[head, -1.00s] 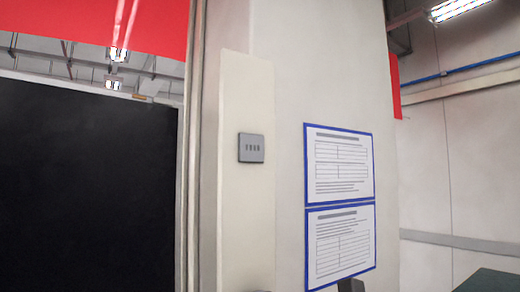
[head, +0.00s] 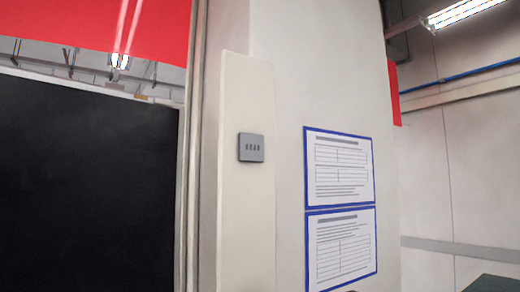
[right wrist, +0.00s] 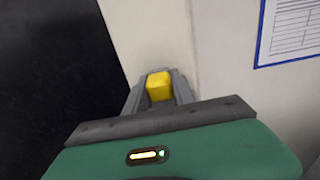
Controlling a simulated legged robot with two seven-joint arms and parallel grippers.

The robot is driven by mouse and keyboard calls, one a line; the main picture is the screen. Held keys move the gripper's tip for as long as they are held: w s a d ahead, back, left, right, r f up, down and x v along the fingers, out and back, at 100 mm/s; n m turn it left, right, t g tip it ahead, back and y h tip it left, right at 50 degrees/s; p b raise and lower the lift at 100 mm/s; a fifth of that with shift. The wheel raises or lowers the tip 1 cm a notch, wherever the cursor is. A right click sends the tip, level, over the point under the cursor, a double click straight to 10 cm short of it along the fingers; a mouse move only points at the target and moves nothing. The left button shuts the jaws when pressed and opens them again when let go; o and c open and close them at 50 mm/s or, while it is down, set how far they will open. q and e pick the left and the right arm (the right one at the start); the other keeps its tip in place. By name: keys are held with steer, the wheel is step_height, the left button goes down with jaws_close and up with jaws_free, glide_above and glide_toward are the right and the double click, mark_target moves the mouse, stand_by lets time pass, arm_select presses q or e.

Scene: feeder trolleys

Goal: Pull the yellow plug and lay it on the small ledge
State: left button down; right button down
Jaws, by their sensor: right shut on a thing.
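The yellow plug (right wrist: 158,86) shows in the right wrist view as a small yellow block. It sits between the grey fingers of my right gripper (right wrist: 157,88), which is shut on it. A pale wall or post is behind it, and I cannot tell whether the plug touches anything else. The head view shows neither the plug nor either gripper. I cannot make out a small ledge in either view.
A pale post carries a grey plate with several dark slots (head: 251,148). Two blue-framed sheets (head: 340,168) hang to its right. A large black panel (head: 85,190) fills the left side, below a red band (head: 95,30).

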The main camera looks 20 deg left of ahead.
steer(key=shift+f+b, duration=1.15)
steer(key=shift+f, duration=0.05)
steer(key=c, duration=1)
jaws_free()
steer(key=shift+o, duration=0.2)
steer(key=b+v, duration=0.2)
steer(key=v, duration=0.8)
stand_by(0.5)
